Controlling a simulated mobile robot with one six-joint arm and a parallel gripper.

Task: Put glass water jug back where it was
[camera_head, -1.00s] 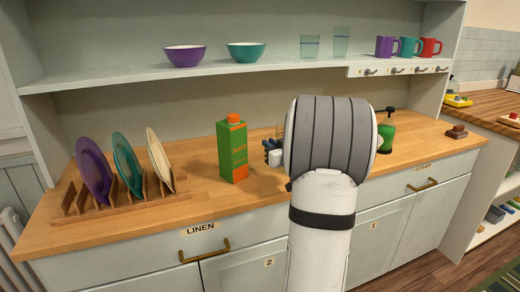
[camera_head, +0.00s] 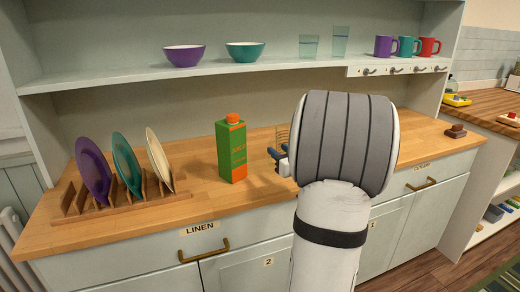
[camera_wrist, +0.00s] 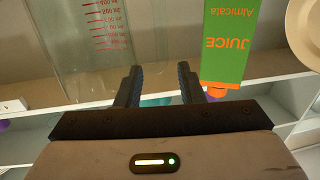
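A clear glass water jug with red measuring marks (camera_wrist: 85,45) fills the upper left of the wrist view, which is upside down. In the head view, only a sliver with orange lines, apparently the jug (camera_head: 282,133), shows beside my wrist; the rest is hidden. My gripper (camera_wrist: 161,85) is open, its two dark fingers apart with nothing held between them. The jug lies beside and partly behind one finger; I cannot tell if they touch. In the head view my gripper (camera_head: 277,159) is low over the counter, right of the juice carton.
The green and orange juice carton (camera_head: 231,150) stands close to my gripper. A wooden rack (camera_head: 120,199) with three plates is at the left. The shelf above (camera_head: 290,67) holds two bowls, two glasses and three mugs. The counter (camera_head: 215,199) is clear in front of the carton.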

